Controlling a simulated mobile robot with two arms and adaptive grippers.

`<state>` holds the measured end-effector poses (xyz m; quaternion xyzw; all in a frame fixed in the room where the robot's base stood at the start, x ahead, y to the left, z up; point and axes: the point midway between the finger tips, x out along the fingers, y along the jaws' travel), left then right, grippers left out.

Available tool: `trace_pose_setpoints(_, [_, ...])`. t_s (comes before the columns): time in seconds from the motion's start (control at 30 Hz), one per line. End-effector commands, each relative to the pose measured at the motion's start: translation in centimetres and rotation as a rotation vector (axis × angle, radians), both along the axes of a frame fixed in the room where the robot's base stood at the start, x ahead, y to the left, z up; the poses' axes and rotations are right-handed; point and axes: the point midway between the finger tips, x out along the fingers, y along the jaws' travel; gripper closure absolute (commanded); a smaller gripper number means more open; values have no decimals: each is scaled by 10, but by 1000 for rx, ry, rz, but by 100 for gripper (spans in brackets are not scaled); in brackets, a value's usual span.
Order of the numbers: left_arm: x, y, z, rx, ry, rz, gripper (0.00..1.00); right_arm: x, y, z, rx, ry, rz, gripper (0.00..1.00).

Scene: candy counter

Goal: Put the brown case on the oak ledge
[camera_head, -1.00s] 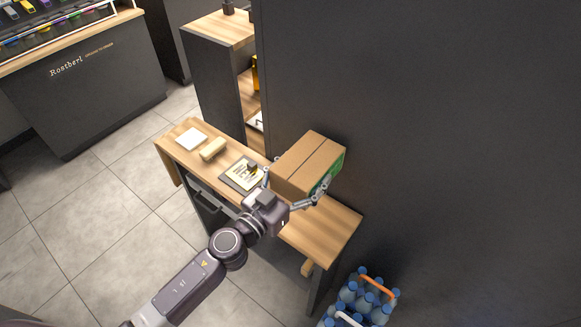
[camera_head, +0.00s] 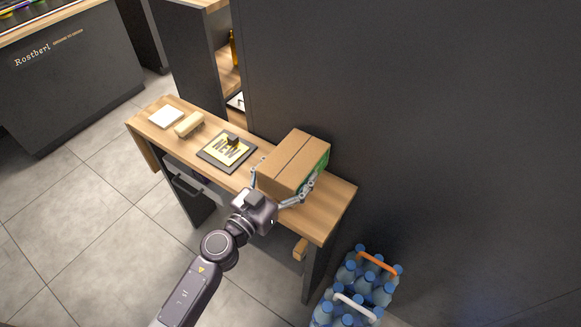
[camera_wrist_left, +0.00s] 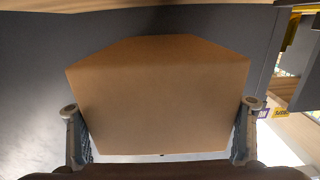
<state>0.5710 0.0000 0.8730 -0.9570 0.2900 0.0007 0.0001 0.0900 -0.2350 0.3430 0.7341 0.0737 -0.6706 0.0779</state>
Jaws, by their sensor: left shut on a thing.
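The brown case (camera_head: 292,160) is a cardboard box with a green panel on its right side. It is at the wood-topped ledge (camera_head: 325,205), over the part right of the "NEW" sign. My left gripper (camera_head: 283,190) is shut on the case, with one finger on each side. In the left wrist view the case (camera_wrist_left: 160,95) fills the middle between the two fingers (camera_wrist_left: 160,132). Whether its underside touches the ledge top is hidden. My right gripper is not in view.
On the ledge lie a yellow-and-black "NEW" sign (camera_head: 227,151), a tan block (camera_head: 189,124) and a white square item (camera_head: 166,116). A dark wall (camera_head: 420,130) rises behind. Packs of blue-capped bottles (camera_head: 365,280) stand on the floor at the right.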

Motion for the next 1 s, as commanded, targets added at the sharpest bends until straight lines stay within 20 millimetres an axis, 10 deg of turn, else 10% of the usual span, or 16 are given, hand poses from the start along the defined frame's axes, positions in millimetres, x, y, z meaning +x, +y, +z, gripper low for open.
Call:
trace_pose_setpoints(0.97, [1,-1,-41,-5,-7,0,79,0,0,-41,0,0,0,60])
trace_pose_setpoints(1.0, [0,0,-46,-1,0,0,20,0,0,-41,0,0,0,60])
